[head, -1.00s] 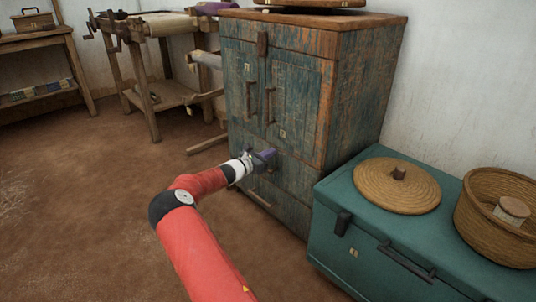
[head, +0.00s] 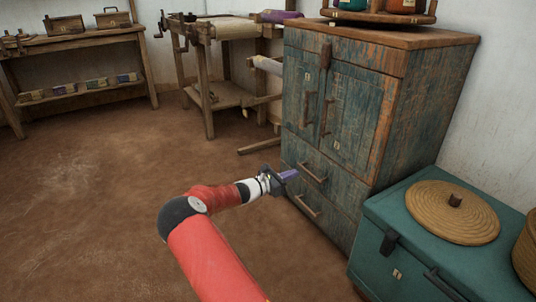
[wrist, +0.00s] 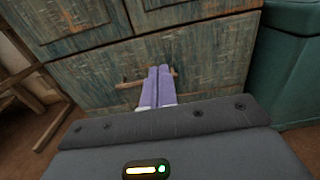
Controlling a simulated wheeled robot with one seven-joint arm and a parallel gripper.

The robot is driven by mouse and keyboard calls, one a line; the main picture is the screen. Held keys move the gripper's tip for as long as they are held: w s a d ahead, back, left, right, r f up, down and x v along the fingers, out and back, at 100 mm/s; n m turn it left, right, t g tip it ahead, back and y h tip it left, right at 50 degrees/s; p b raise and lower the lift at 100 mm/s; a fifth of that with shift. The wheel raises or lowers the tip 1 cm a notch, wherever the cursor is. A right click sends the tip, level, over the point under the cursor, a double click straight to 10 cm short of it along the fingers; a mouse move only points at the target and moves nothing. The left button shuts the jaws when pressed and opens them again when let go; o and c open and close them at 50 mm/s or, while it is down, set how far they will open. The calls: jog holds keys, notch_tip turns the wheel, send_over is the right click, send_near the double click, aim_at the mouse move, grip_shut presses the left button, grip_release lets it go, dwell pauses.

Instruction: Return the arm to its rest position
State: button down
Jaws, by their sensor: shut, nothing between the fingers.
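My red arm reaches forward from the bottom of the head view. My gripper (head: 289,175) is shut and empty, in front of the lower drawers of a worn blue-green wooden cabinet (head: 343,108). In the wrist view the purple fingers (wrist: 157,86) lie together and point at the cabinet's drawer front (wrist: 205,62). A drawer handle (wrist: 128,84) shows behind the fingertips. I cannot tell the exact gap between the fingertips and the cabinet. The cabinet's doors and drawers look closed.
A teal chest (head: 383,202) with a round woven lid (head: 453,211) stands right of the cabinet. A wooden loom frame (head: 207,85) is behind, left of the cabinet. A shelf table (head: 100,38) with boxes stands at the far left. The brown floor (head: 95,190) at left is clear.

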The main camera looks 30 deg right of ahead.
jog(key=s+a+r+m+g+y+p, duration=0.2)
jog(key=s+a+r+m+y+p, duration=0.15)
jog(key=s+r+m+y, duration=0.5)
jog(key=s+a+r+m+t+y+p, duration=0.2)
jog(key=s+a+r, duration=0.6)
jog(key=s+a, duration=0.5)
jog(key=s+a+r+m+t+y+p, duration=0.2)
jog(key=s+a+r+m+t+y, duration=0.3)
jog(key=s+a, duration=0.9)
notch_tip(320, 180, up, 3)
jog(key=a+m+y, duration=0.2)
jog(key=m, duration=0.1)
jog(key=shift+s+a+p, duration=0.15)
jog(key=shift+p, duration=0.25)
jog(key=shift+r+y, duration=0.15)
jog(key=shift+y, duration=0.1)
